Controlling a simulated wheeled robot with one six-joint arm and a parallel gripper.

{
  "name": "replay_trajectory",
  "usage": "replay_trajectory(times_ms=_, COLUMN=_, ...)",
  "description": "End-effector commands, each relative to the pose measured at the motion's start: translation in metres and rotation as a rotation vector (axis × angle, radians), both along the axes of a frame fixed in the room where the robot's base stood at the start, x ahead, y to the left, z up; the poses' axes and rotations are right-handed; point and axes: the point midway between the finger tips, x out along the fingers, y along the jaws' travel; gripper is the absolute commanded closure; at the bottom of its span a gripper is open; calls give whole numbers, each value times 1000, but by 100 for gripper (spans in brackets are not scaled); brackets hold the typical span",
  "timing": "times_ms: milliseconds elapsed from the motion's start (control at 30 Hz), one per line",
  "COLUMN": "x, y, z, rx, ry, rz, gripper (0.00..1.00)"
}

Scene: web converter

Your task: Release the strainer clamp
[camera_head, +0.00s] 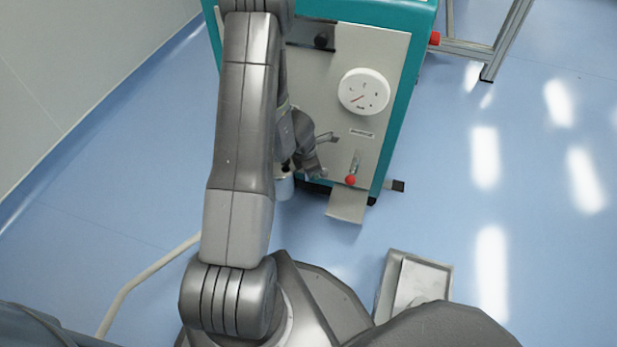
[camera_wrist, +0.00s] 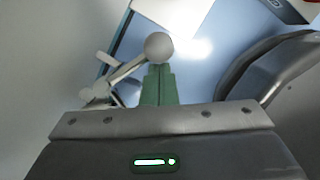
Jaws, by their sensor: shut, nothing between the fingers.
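In the wrist view, my gripper (camera_wrist: 158,78) has its two green fingers shut together with nothing between them. A pale grey ball knob (camera_wrist: 158,46) is just beyond the fingertips, on a slanted lever (camera_wrist: 124,70) that runs down left to a pivot. I cannot tell whether the fingers touch the knob. It may be the strainer clamp's handle, but no label shows. In the head view, my arm covers the left of the machine's grey panel (camera_head: 372,52), and the fingertips cannot be made out. A silver cylinder (camera_head: 284,187) shows partly below my wrist.
The teal machine (camera_head: 403,100) carries a white dial (camera_head: 364,92) and a red-tipped lever (camera_head: 351,179) right of my wrist. A grey plate (camera_head: 347,204) juts out below. A metal frame (camera_head: 490,66) stands at the upper right.

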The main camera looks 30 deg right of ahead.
Motion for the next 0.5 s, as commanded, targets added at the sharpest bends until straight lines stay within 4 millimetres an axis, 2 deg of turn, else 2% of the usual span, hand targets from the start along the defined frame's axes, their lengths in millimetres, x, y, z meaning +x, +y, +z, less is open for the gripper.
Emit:
replay_trajectory(times_ms=300, x=4, y=-20, z=0, rx=-1, ry=0, rz=236, gripper=100)
replay_trajectory(times_ms=500, x=6, y=-26, z=0, rx=-1, ry=0, rz=282, gripper=100)
